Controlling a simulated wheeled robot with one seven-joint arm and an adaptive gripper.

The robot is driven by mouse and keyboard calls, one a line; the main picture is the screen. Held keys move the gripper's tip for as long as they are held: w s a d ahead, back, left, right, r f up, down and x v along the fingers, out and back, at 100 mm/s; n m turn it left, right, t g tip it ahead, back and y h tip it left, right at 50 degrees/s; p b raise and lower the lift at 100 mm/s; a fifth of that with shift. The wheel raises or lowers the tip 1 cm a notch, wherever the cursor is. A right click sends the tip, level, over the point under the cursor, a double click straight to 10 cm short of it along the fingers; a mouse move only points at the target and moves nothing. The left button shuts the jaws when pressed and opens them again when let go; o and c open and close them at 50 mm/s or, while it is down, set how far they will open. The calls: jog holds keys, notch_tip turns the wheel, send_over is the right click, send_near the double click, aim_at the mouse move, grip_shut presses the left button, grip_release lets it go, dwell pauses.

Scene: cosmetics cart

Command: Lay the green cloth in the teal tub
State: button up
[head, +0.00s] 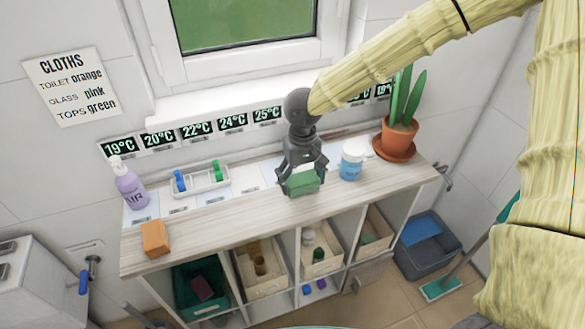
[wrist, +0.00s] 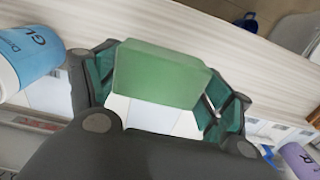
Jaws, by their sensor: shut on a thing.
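My gripper (head: 302,178) is above the wooden counter, around its middle, shut on the green cloth (head: 303,184). The cloth is a folded, block-like light green piece. In the wrist view the green cloth (wrist: 160,75) sits between both fingers of my gripper (wrist: 160,92). I cannot tell whether its underside touches the counter. The dark teal tub (head: 187,307) is in the lower left cubby under the counter, left of and below my gripper. A dark reddish item (head: 203,288) lies in it.
On the counter (head: 225,220) are an orange block (head: 155,238), a purple spray bottle (head: 131,185), a rack (head: 203,179), a blue-labelled container (head: 351,161) and a potted plant (head: 398,138). Beige bins (head: 262,290) fill other cubbies. A grey tub (head: 428,262) stands on the floor at right.

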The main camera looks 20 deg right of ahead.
jog(key=w, duration=0.2)
jog(key=w+p, duration=0.1)
jog(key=w, duration=0.4)
jog(key=shift+w+d+f+p, duration=0.25)
jog(key=shift+f+p, duration=0.05)
jog(key=shift+f, duration=0.05)
jog(key=shift+f+p, duration=0.5)
jog(key=shift+f, duration=1.25)
jog(key=shift+f, duration=0.1)
jog(key=o, duration=1)
jog(key=shift+c, duration=0.2)
notch_tip(320, 180, up, 12)
